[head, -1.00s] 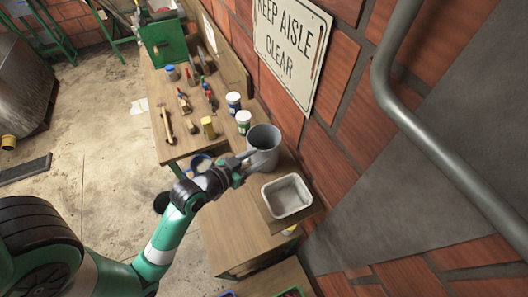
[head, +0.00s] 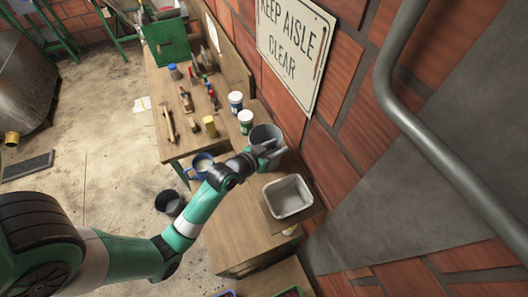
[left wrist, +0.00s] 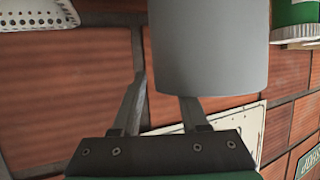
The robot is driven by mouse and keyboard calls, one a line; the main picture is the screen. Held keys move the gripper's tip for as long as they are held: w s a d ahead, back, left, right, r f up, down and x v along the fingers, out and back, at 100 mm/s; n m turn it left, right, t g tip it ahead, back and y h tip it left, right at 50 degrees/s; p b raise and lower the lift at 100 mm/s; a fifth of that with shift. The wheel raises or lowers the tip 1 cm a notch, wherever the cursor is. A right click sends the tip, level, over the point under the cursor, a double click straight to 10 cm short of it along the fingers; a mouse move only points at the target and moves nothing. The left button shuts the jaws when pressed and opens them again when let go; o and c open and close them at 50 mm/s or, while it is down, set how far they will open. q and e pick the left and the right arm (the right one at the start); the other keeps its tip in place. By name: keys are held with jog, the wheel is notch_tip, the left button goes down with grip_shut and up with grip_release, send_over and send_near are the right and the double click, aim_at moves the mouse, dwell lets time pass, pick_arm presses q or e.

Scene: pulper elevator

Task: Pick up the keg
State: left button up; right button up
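The keg, which I take to be the grey open-topped cylinder (head: 261,131), stands upright on the wooden bench in the head view, partly hidden by my left gripper (head: 273,151). It fills the upper middle of the left wrist view (left wrist: 208,45). My left gripper is open, its two fingers apart at the keg in the left wrist view (left wrist: 165,95). One finger shows beside the keg; the other's tip is hidden by the keg. I cannot tell whether either finger touches it. My right gripper is not in view.
A pale grey tub (head: 288,196) stands close to the keg. The brick wall with a sign (head: 292,50) is close on the right. A dark bucket (head: 168,203) stands on the floor.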

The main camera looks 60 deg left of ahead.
pick_arm(q)
grip_shut()
dwell(1.2)
